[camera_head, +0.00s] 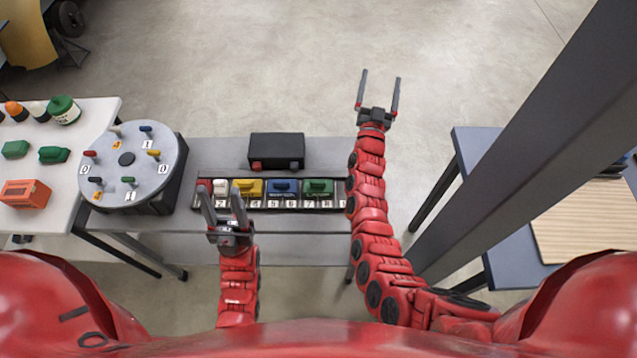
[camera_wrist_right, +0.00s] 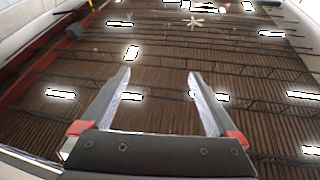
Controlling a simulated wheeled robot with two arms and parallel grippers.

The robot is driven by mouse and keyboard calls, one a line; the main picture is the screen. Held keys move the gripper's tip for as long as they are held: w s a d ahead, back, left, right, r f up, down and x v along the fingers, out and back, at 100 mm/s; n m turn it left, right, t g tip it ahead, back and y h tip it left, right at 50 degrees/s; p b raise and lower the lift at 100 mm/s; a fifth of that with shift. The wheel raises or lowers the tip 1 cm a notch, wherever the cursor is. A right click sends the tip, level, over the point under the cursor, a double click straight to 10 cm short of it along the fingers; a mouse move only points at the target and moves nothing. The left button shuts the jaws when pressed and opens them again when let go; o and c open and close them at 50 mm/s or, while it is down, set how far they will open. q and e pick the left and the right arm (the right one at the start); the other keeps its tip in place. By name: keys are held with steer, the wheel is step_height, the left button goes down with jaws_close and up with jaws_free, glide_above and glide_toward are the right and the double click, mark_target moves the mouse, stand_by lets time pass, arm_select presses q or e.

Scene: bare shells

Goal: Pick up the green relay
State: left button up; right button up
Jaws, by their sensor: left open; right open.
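A green block (camera_head: 318,187), which looks like the green relay, sits in the right part of a numbered rack (camera_head: 290,204) on the grey middle table. My left gripper (camera_head: 220,192) is open and empty, over the rack's left end in the picture. My right gripper (camera_head: 380,77) is open and empty, beyond the table's far right corner; its arm passes close to the rack's right end. The right wrist view shows its open fingers (camera_wrist_right: 160,76) with nothing between them.
A black box (camera_head: 276,150) stands behind the rack. A round dial plate (camera_head: 126,192) with coloured pegs stands left of it. The white left table (camera_head: 95,110) holds green blocks (camera_head: 54,155), an orange box (camera_head: 25,193) and bottles. A grey post (camera_head: 520,140) rises at right.

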steer(key=w+a+r+n+g+y, duration=0.1)
steer(key=w+a+n+g+y, duration=0.3)
steer(key=a, duration=0.6)
steer(key=w+a+n+g+y, duration=0.2)
steer(key=w+a+n+y, duration=0.3)
steer(key=a, duration=0.4)
steer(key=s+a+f+n+g+y, duration=0.2)
steer(key=s+a+n+g+y, duration=0.25)
steer(key=a, duration=0.45)
steer(key=n+g+h, duration=0.9)
steer(key=g, duration=0.2)
glide_above(318, 181)
step_height(318, 181, down, 9)
steer(key=f, duration=1.1)
steer(key=shift+s+f, duration=0.1)
steer(key=shift+s, duration=0.3)
steer(key=shift+d+f, duration=0.2)
steer(key=shift+f, duration=0.4)
steer(key=shift+a+f, duration=0.2)
steer(key=shift+f, duration=0.2)
steer(key=f, duration=0.3)
steer(key=shift+w+f, duration=0.2)
steer(key=shift+f, duration=0.2)
steer(key=shift+w+f, duration=0.1)
steer(key=shift+f, duration=0.25)
